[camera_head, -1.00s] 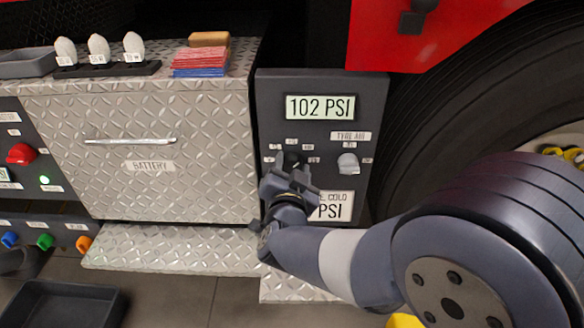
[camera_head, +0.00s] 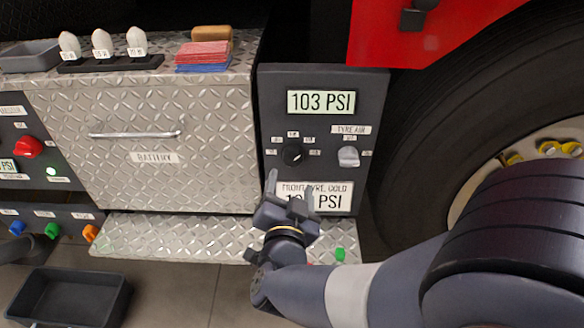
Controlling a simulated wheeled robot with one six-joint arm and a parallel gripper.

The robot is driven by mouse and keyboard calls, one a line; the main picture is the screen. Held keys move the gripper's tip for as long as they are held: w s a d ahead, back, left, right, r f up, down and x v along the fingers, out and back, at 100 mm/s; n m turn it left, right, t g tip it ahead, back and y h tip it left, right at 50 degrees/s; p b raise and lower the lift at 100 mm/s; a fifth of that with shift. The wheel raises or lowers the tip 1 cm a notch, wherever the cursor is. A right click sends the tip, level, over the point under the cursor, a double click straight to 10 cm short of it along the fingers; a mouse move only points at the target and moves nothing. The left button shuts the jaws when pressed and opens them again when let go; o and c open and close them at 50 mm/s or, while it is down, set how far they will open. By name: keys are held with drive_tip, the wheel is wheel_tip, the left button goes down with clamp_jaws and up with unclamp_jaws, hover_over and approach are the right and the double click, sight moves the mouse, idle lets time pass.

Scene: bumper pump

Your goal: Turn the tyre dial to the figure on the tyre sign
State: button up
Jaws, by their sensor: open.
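The dark panel (camera_head: 377,95) has a lit display (camera_head: 321,102) reading 103 PSI. Below it sits a round black dial (camera_head: 292,155) ringed by small labels too small to read. A grey knob (camera_head: 348,156) is to its right, under a TYRE AIR label. The tyre sign (camera_head: 340,202) at the panel's bottom reads FRONT TYRE COLD and a PSI figure. The figure starts with 1, but my gripper hides part of it. My gripper (camera_head: 290,188) is open and empty, its fingers pointing up in front of the sign, just below the black dial and apart from it.
A diamond-plate battery drawer (camera_head: 150,175) is left of the panel, over a plate step (camera_head: 170,235). A large tyre (camera_head: 440,160) stands right. A panel with a red knob (camera_head: 27,148) is at far left. A black bin (camera_head: 70,300) sits on the floor.

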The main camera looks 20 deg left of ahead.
sight(293, 159)
drive_tip(key=shift+v, duration=0.9)
drive_tip(key=b+x, duration=0.2)
drive_tip(key=x, duration=0.8)
drive_tip(key=shift+b, duration=0.3)
drive_tip(key=shift+w, duration=0.45)
drive_tip(key=shift+s, duration=0.1)
